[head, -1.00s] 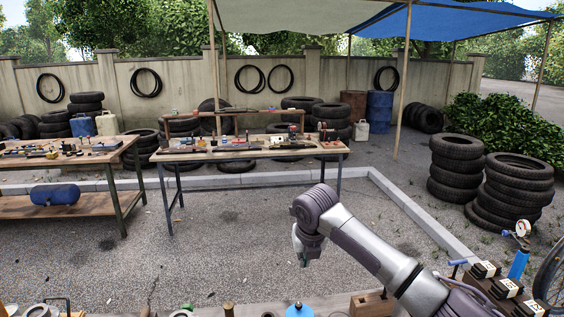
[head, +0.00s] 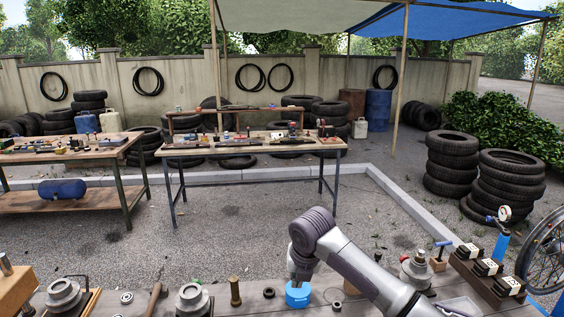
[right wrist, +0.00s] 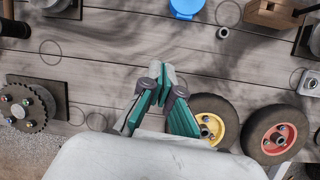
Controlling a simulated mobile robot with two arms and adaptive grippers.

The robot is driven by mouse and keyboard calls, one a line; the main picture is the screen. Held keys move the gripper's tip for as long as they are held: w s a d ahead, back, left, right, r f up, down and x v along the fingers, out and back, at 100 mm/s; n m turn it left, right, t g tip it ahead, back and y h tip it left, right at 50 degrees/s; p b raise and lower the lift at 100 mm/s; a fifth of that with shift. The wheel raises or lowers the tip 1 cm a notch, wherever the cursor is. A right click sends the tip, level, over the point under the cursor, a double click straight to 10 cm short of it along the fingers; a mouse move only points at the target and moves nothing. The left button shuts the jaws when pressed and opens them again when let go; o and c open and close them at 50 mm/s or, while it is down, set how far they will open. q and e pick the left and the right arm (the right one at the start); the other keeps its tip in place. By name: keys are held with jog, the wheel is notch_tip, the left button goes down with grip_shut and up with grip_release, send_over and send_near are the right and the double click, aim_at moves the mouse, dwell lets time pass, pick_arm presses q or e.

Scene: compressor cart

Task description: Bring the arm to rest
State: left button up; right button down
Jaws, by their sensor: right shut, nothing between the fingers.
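My right arm comes in from the lower right in the head view, with its wrist bent down. Its gripper (head: 294,276) points down above the near bench, in front of a blue round container (head: 297,295) in the picture. In the right wrist view the green-and-grey fingers (right wrist: 161,76) are closed together with nothing between them. Bare grey planks lie beneath them. The blue container also shows at the top of the right wrist view (right wrist: 187,8), apart from the fingers. My left gripper is in neither view.
The near bench (head: 225,307) holds metal fittings, a hammer (head: 157,298) and a row of dark blocks (head: 487,267) at right. In the right wrist view, a yellow-hubbed wheel (right wrist: 207,122) and a red-hubbed wheel (right wrist: 275,132) lie beside the gripper. Gravel separates the far tables.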

jog(key=s+a+f+m+y, duration=0.1)
jog(key=s+f+m, duration=0.6)
jog(key=s, duration=0.2)
jog(key=s+f+m+y, duration=0.2)
jog(key=s+f+m, duration=0.5)
jog(key=s, duration=0.2)
jog(key=s+d+f+m+h, duration=0.1)
jog(key=s+d+m+h, duration=0.1)
jog(key=s+d+m, duration=0.8)
jog(key=s+d+f+m+h, duration=0.1)
jog(key=s+d+m+h, duration=0.1)
jog(key=s+d+m, duration=0.9)
jog(key=s+a+f+n+g+b, duration=0.1)
jog(key=a+f+b, duration=0.15)
jog(key=f, duration=1.15)
jog(key=s+a+f+g+b, duration=0.1)
jog(key=f+b, duration=0.2)
jog(key=f, duration=1.2)
pick_arm(q)
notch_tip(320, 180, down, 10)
jog(key=b, duration=0.4)
pick_arm(e)
jog(key=s+d+f, duration=0.3)
jog(key=s+f, duration=1.4)
jog(key=f, duration=0.5)
jog(key=shift+s+f+n+g, duration=0.2)
jog(key=shift+n+g, duration=0.1)
jog(key=shift+g, duration=0.1)
